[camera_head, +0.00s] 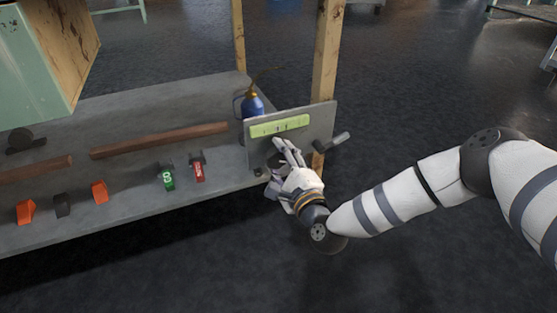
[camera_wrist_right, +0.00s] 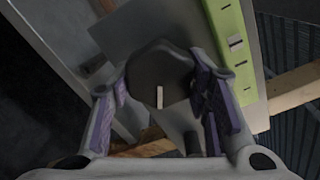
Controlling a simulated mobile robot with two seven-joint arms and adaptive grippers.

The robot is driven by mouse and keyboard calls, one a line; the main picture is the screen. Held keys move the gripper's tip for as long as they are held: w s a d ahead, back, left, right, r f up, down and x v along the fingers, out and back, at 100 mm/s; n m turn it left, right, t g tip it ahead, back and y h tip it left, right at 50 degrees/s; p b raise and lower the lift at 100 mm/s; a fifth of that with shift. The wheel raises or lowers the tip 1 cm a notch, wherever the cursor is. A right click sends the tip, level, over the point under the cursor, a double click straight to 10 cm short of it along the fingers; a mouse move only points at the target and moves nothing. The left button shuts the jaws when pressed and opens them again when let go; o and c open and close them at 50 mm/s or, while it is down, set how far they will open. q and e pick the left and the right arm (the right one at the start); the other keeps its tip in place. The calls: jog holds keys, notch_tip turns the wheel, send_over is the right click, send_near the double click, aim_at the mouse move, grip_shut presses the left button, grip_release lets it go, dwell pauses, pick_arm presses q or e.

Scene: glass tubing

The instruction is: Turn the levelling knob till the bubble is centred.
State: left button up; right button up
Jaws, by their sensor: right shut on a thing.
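The grey upright panel (camera_head: 318,122) stands at the right end of the bench and carries a yellow-green level (camera_head: 280,126). Its bubble is too small to place in the head view. In the wrist view the level (camera_wrist_right: 228,25) shows a pale block between dark marks; I cannot tell whether this block sits central. The dark levelling knob (camera_wrist_right: 158,66) has a white pointer line towards the bottom of that view. My right gripper (camera_head: 282,154) reaches the panel below the level, its fingers shut on the knob from both sides. The gripper mostly hides the knob in the head view. My left gripper is out of view.
A grey handle (camera_head: 331,142) sticks out right of the gripper, near a wooden post (camera_head: 327,60). A blue can (camera_head: 252,104) stands behind the panel. Wooden bars, orange pieces and green and red items lie on the bench (camera_head: 130,195) to the left.

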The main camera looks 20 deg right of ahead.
jog(key=m+b, duration=0.1)
jog(key=m, duration=0.3)
jog(key=shift+a+f+b, duration=0.2)
jog(key=shift+b, duration=0.15)
jog(key=shift+m+b, duration=0.4)
jog(key=shift+m, duration=0.5)
jog(key=shift+r, duration=0.1)
jog(key=o, duration=1.1)
jog(key=shift+o, duration=0.2)
